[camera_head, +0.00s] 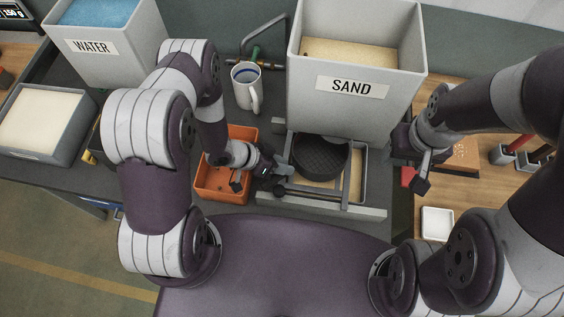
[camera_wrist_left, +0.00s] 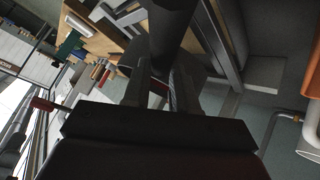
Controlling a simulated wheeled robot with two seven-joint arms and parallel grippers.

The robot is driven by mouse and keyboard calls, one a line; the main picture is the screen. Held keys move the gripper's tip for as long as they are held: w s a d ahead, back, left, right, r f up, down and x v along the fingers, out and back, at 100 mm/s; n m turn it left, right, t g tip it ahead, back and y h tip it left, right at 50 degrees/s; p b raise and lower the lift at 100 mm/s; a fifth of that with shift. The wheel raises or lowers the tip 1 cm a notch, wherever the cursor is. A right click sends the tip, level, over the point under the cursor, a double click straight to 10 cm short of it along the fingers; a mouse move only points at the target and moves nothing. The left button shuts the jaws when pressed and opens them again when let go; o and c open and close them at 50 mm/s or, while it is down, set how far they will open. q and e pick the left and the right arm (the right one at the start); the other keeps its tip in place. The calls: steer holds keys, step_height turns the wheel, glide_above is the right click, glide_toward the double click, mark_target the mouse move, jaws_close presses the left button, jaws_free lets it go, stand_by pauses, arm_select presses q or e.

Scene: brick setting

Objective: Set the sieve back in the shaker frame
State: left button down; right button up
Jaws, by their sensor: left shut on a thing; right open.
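The sieve (camera_head: 320,157) is a round black pan in the head view, over the left part of the shaker frame (camera_head: 345,186), a grey metal frame with rails in front of the sand bin. I cannot tell whether the sieve rests on the rails or hangs just above them. My left gripper (camera_head: 279,171) is at the sieve's left side, shut on its handle. In the left wrist view a dark bar (camera_wrist_left: 172,28), probably that handle, runs out between the fingers. My right gripper (camera_head: 418,168) is open and empty, to the right of the frame.
The sand bin (camera_head: 352,110) stands right behind the frame. An orange tray (camera_head: 222,190) lies under my left forearm. A mug (camera_head: 243,88) and the water bin (camera_head: 100,55) are further back. A small white dish (camera_head: 437,223) sits on the wooden top at right.

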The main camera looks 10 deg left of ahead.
arm_select(q)
steer(key=shift+s+f+b, duration=0.15)
steer(key=shift+f+b, duration=0.1)
steer(key=shift+b, duration=0.05)
steer(key=shift+f, duration=0.3)
steer(key=c, duration=0.9)
jaws_free()
